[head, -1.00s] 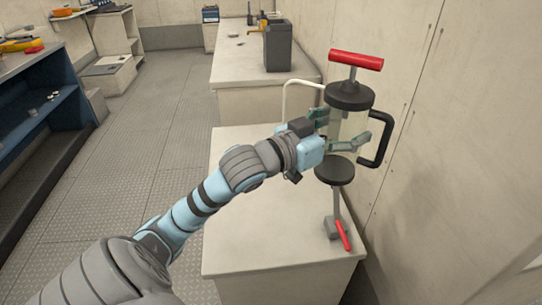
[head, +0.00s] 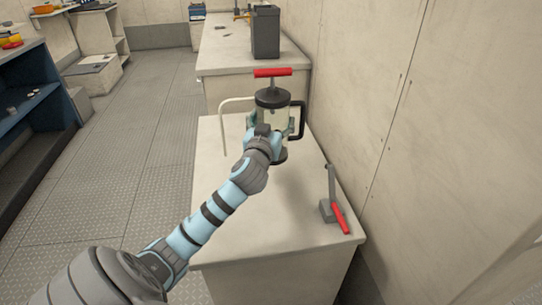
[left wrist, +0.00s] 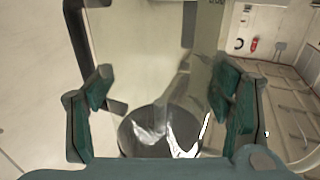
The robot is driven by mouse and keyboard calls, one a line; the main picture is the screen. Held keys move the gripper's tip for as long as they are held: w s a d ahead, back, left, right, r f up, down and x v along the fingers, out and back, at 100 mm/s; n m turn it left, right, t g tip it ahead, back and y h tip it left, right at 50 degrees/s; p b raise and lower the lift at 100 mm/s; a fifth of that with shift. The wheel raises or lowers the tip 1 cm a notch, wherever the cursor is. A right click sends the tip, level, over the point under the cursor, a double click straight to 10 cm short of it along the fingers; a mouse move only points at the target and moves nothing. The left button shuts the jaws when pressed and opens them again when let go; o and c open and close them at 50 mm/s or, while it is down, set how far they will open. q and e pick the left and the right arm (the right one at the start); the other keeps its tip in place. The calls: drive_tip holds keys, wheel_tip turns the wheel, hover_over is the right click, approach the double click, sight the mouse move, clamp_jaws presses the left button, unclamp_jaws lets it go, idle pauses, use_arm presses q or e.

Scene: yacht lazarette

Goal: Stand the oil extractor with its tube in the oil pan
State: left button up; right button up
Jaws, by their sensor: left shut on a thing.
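The oil extractor is a clear cylinder with a black cap (head: 272,98), a red T-handle (head: 272,72) and a black side handle (head: 299,120). Its pale tube (head: 222,125) bends out to the left and hangs down. My left gripper (head: 268,130) is shut around the clear body, and the extractor is upright over the near bench; I cannot tell whether its base touches anything. In the left wrist view the green finger pads (left wrist: 160,98) flank the clear cylinder (left wrist: 150,60), with the dark round base below. I cannot make out the oil pan. My right gripper is not in view.
The near bench (head: 250,225) is mostly bare, with a red-handled lever (head: 336,205) on its right side. A dark grey box (head: 265,33) stands on the far bench (head: 215,60). A wall (head: 350,90) runs close on the right. The floor at left is open.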

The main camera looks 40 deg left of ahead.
use_arm(q)
wheel_tip(320, 180, down, 3)
drive_tip(key=shift+f+b, duration=0.1)
drive_tip(key=shift+b, duration=0.3)
wheel_tip(320, 180, down, 3)
drive_tip(key=shift+f+b, duration=0.1)
drive_tip(key=shift+b, duration=0.7)
wheel_tip(320, 180, down, 2)
drive_tip(key=shift+f+b, duration=0.2)
drive_tip(key=shift+b, duration=0.3)
drive_tip(key=shift+r, duration=0.1)
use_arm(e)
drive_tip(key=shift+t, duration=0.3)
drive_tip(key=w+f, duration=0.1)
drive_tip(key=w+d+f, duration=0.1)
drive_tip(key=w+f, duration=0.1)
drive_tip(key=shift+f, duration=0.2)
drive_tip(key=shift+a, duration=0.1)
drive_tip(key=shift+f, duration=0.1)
use_arm(q)
drive_tip(key=o, duration=1.8)
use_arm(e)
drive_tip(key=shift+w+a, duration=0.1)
use_arm(q)
drive_tip(key=shift+o, duration=0.2)
